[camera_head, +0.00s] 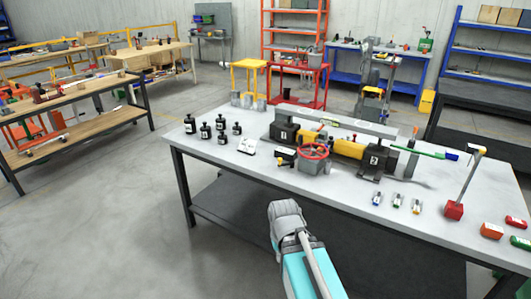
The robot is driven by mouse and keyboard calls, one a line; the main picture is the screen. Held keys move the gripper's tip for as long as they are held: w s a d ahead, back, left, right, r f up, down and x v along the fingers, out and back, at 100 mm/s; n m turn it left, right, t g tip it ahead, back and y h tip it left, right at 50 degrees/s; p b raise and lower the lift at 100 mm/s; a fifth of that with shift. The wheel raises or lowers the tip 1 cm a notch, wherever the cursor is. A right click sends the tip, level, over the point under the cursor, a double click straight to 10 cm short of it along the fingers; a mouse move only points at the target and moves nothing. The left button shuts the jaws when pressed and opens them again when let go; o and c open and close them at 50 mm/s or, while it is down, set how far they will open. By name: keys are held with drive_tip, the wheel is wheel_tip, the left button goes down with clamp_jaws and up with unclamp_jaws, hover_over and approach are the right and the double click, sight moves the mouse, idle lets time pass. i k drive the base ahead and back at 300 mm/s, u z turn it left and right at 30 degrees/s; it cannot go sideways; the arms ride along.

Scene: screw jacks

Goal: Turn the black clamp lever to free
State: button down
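On the grey-topped workbench (235,172) stands a jack assembly: a left black block (284,132) and a right black block (376,158), both with white labels, and yellow cylindrical parts (347,147) between them. A long grey beam (335,121) runs along behind and above. A red handwheel (314,151) sits on a grey box (312,164) in front. A small black and yellow part (286,155) lies left of the wheel. I cannot pick out the black clamp lever for certain at this size. My arm shows at the bottom, in front of the bench; my gripper is not visible.
Several small black jacks or bottles (221,136) stand at the bench's left. A green bar with a blue end (425,150) sticks out right. Small coloured pieces (397,201), a red block with a rod (454,210) and red blocks (516,222) lie right. The front left is clear.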

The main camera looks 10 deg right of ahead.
sight(280, 159)
drive_tip(key=z, duration=0.1)
drive_tip(key=i, duration=0.95)
drive_tip(key=z, duration=0.7)
